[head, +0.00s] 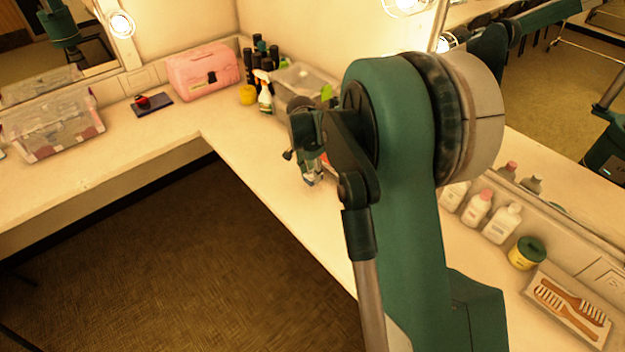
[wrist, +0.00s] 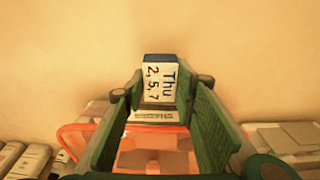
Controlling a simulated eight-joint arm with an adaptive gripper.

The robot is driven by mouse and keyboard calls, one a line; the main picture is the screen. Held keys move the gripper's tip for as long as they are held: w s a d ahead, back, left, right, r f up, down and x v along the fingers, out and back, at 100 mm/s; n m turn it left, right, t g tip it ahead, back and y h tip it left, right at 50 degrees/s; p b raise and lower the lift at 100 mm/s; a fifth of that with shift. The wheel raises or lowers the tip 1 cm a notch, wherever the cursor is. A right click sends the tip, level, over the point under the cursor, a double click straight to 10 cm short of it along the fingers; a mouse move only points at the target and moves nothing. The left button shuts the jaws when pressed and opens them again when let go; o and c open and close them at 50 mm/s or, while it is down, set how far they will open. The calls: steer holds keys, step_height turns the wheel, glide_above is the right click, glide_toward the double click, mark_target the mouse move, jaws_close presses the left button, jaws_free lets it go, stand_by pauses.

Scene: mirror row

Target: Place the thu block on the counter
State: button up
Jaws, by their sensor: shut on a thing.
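The thu block (wrist: 160,79) is a small block with a white face reading "Thu 2, 5, 7" and a dark blue top. In the wrist view it sits between the tips of my green gripper (wrist: 161,92), which is shut on it. In the head view my gripper (head: 312,178) is over the right-hand run of the pale counter (head: 250,150), pointing down. The block is too small there to make out clearly, and I cannot tell its height above the counter.
Behind my gripper are a clear container (head: 305,80), a spray bottle (head: 265,95) and a yellow jar (head: 247,95). A pink case (head: 204,72) stands in the corner. White bottles (head: 502,223) and a brush tray (head: 566,308) line the right. The counter's front strip is bare.

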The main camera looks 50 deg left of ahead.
mark_target(312, 175)
steer(key=shift+f, duration=1.65)
steer(key=shift+f, duration=0.15)
steer(key=o, duration=0.9)
steer(key=shift+b, duration=0.3)
steer(key=shift+r, duration=0.2)
steer(key=r, duration=0.4)
steer(key=s+r+p, duration=0.1)
steer(key=r, duration=0.6)
steer(key=shift+s+r+p, duration=0.3)
steer(key=shift+s+r, duration=0.1)
steer(key=shift+w+d, duration=0.1)
